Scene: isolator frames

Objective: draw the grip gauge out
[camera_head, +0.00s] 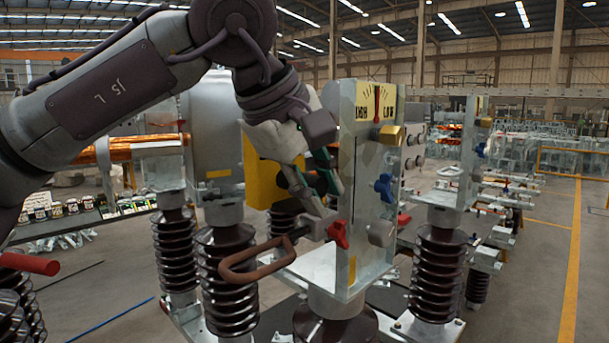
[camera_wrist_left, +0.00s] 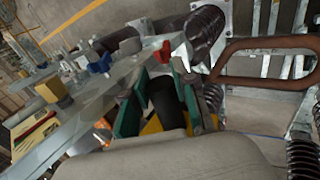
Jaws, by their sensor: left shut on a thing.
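My left gripper (camera_head: 325,172) is beside the upright metal plate (camera_head: 350,185) of the near isolator frame. In the left wrist view its green finger pads (camera_wrist_left: 163,100) close on both sides of a dark cylinder, the likely grip gauge (camera_wrist_left: 165,95). The gauge's far end is hidden, and in the head view the fingers and plate cover most of it. A yellow dial (camera_head: 365,105) marked HIGH and LOW, with an upright red needle, tops the plate. My right gripper is out of view.
A brown loop handle (camera_head: 255,262) sticks out left below my gripper. Red (camera_head: 338,234), blue (camera_head: 384,187) and brass (camera_head: 390,136) knobs project from the plate. A yellow block (camera_head: 262,180) stands behind the gripper. Ribbed insulators (camera_head: 230,275) crowd below; open floor (camera_head: 540,270) lies right.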

